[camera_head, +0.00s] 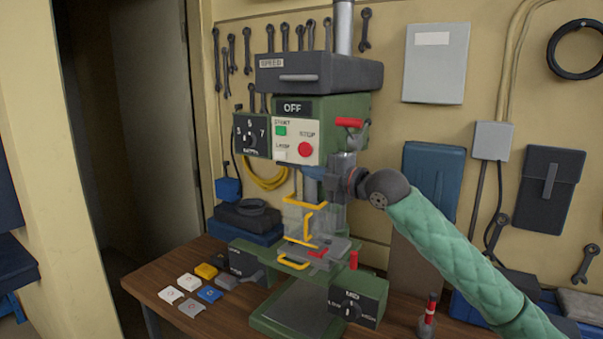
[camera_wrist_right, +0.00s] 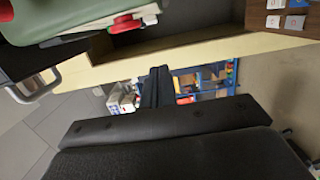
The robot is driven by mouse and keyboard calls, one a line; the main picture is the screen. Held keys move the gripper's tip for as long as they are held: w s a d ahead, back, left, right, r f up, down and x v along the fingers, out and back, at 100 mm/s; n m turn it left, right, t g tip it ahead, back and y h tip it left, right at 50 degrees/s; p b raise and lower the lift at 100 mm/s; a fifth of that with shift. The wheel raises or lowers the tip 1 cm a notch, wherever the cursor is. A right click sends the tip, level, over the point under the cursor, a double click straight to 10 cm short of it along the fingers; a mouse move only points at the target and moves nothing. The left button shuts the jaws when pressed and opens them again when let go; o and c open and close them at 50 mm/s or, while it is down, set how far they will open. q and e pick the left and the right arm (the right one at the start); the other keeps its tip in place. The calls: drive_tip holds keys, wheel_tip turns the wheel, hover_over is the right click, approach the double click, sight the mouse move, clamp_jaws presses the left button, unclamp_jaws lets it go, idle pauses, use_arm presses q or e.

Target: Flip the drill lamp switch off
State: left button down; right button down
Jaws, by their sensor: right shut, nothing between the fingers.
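The green drill press (camera_head: 350,108) stands on the bench with an "OFF" display above its control panel (camera_head: 290,143). The panel carries a green start button (camera_head: 281,131), a red stop button (camera_head: 305,149) and a pale lamp switch (camera_head: 280,156) at lower left under the "LAMP" label. The switch is too small to tell its position. My right gripper (camera_head: 308,172) is just below and right of the lamp switch, in front of the panel's lower edge; contact cannot be told. In the wrist view its dark fingers (camera_wrist_right: 157,86) are together and empty. My left gripper is not in view.
A yellow-framed clear guard (camera_head: 305,218) hangs below the drill head. A red-tipped lever (camera_head: 349,123) is right of the panel. A depth dial (camera_head: 250,138) is at its left. Several coloured switch tiles (camera_head: 189,282) lie on the wooden bench (camera_head: 145,277). Wrenches hang behind.

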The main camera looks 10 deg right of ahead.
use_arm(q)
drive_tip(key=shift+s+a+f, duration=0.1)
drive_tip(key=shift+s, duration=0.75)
use_arm(e)
drive_tip(key=shift+s+d+f, duration=0.1)
drive_tip(key=shift+s+d, duration=0.15)
drive_tip(key=shift+d, duration=0.15)
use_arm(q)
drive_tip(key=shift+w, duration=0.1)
